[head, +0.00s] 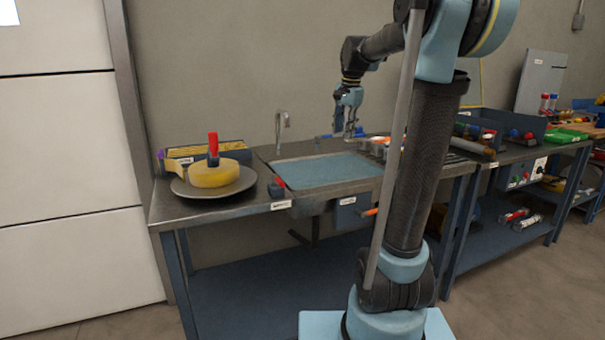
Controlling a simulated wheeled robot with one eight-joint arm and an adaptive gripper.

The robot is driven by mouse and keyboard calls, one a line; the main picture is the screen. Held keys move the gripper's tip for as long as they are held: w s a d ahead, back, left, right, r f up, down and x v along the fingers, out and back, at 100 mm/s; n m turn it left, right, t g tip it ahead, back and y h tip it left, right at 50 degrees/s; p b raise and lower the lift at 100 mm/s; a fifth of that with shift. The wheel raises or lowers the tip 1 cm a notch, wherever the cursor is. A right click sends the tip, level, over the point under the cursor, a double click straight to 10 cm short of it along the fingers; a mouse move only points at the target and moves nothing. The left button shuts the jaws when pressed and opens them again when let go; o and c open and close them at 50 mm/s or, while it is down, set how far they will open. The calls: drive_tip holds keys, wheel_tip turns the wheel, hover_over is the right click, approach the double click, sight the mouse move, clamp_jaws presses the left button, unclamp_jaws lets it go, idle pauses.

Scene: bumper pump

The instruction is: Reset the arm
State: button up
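My gripper (349,122) hangs from my arm above the back right of the workbench, pointing down. It is small in the head view, and I cannot tell whether its fingers are apart or together. No held object can be made out. My arm rises in front of the bench and covers part of its right side.
The metal workbench (225,213) carries a round grey plate (183,189) with a yellow disc (210,178) and a red-and-blue piece (213,148) on top. A blue mat (325,172) lies near a tap (281,125). Blue bins (505,122) stand at the right.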

drive_tip(key=s+d+f+n, duration=0.2)
drive_tip(key=s+f+n, duration=0.3)
drive_tip(key=s+f, duration=0.8)
drive_tip(key=s+d+f+n, duration=0.2)
drive_tip(key=s+f+n, duration=0.3)
drive_tip(key=s+f, duration=0.8)
drive_tip(key=s, duration=0.7)
drive_tip(key=shift+f+h, duration=0.3)
drive_tip(key=shift+f, duration=0.05)
drive_tip(key=shift+s, duration=0.1)
drive_tip(key=shift+w+f, duration=0.2)
drive_tip(key=shift+w, duration=0.25)
